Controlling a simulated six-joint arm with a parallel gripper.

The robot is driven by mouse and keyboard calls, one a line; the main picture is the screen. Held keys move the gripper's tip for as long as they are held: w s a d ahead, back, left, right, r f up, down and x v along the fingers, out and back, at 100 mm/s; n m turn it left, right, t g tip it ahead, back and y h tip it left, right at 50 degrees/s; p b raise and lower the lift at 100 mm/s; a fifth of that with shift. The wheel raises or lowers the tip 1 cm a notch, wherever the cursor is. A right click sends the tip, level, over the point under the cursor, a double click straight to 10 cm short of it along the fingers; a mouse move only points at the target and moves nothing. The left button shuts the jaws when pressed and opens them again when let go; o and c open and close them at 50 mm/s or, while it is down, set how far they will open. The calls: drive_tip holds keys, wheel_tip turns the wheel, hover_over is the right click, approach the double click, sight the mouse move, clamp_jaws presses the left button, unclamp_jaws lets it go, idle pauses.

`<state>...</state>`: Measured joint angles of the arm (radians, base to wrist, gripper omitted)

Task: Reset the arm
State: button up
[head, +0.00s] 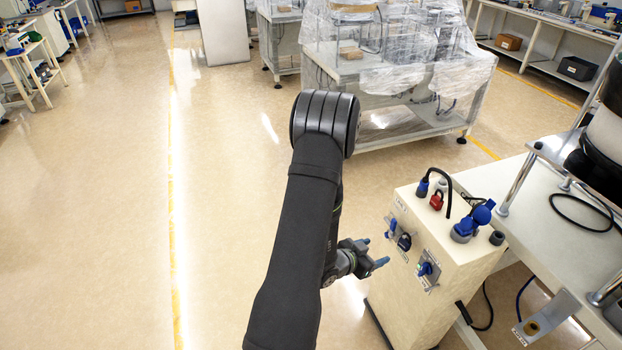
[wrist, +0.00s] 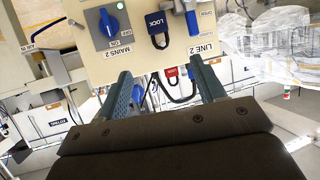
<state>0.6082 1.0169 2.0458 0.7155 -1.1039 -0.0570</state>
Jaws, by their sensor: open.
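My gripper (head: 376,254) is open and empty, at the left of the cream cabinet (head: 420,292) in the head view. In the wrist view my gripper (wrist: 160,74) has its two blue-grey fingers apart, with the cabinet front beyond them. That panel carries a blue rotary knob (wrist: 109,22) labelled MAINS 2, a dark padlock (wrist: 157,28) marked LOCK, and a blue handle (wrist: 193,22) by the LINE 2 label. The fingers appear clear of these parts. The head view also shows the knob (head: 425,269) and the dark padlock (head: 404,242).
A white table (head: 560,225) stands close at right. A plastic-wrapped machine (head: 400,80) stands behind. The floor at left (head: 120,210) is clear.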

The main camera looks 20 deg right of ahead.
sight(405, 241)
drive_tip(key=shift+d, duration=0.1)
drive_tip(key=x, duration=1.6)
drive_tip(key=shift+s+d, duration=0.15)
drive_tip(key=shift+d, duration=0.15)
idle(0.6)
drive_tip(key=w+a+r+n+t+y, duration=0.1)
drive_tip(key=w+a+r+t+y, duration=0.2)
drive_tip(key=r, duration=0.6)
drive_tip(key=w+a+r+n, duration=0.1)
drive_tip(key=w+a+r, duration=0.35)
drive_tip(key=r, duration=0.35)
drive_tip(key=s+a+r+n+t+y, duration=0.1)
drive_tip(key=s+a+r+n+y, duration=0.25)
drive_tip(key=a+r, duration=1)
drive_tip(key=s+a+r+n+y, duration=0.25)
drive_tip(key=s+a, duration=0.65)
drive_tip(key=a, duration=0.6)
drive_tip(key=s+a+f+n+g, duration=0.1)
drive_tip(key=s+a, duration=0.3)
drive_tip(key=s, duration=0.3)
drive_tip(key=s+a+f+n+g+y, duration=0.1)
drive_tip(key=s+a, duration=0.4)
drive_tip(key=s, duration=0.3)
drive_tip(key=shift+s+f+g+y, duration=0.2)
drive_tip(key=shift+f+g+y, duration=0.1)
drive_tip(key=shift+f, duration=0.1)
